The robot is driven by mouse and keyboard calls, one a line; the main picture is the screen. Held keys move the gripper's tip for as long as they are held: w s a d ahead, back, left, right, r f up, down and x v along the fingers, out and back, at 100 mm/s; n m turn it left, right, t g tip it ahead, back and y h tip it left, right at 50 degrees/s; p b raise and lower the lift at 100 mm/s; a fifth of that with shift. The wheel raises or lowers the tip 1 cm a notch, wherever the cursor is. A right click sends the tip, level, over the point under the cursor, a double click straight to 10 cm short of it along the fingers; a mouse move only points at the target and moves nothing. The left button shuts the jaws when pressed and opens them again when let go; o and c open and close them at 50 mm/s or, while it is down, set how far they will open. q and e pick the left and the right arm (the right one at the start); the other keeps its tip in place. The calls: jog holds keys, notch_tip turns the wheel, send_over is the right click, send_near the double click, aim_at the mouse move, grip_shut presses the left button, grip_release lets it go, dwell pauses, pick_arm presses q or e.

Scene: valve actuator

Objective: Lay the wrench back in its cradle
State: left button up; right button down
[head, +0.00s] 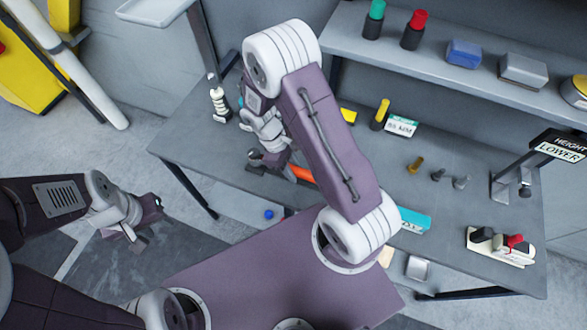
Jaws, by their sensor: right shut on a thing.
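My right gripper (268,160) is low over the left part of the grey workbench, partly hidden by my own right arm. It is shut on what looks like the wrench. An orange piece (302,174), likely the wrench's handle, shows just right of the jaws, and my arm covers the rest. I cannot make out the cradle, and I cannot tell if the wrench touches the bench. My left gripper (133,238) hangs over the floor left of the bench, away from the wrench. Whether its jaws are open is unclear.
The grey workbench (345,150) holds a yellow-handled tool (381,112), several small bolts (438,174), a cyan block (414,220) and a white fixture with a red knob (502,245). A shelf (440,50) with coloured items runs behind. A "LOWER" sign (560,148) stands at right.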

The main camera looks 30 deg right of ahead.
jog(key=shift+f+b, duration=0.4)
jog(key=shift+f, duration=0.25)
jog(key=c, duration=1)
grip_release()
jog(key=shift+c, duration=0.2)
jog(key=v, duration=0.9)
jog(key=shift+r+b, duration=0.1)
jog(key=shift+b, duration=0.2)
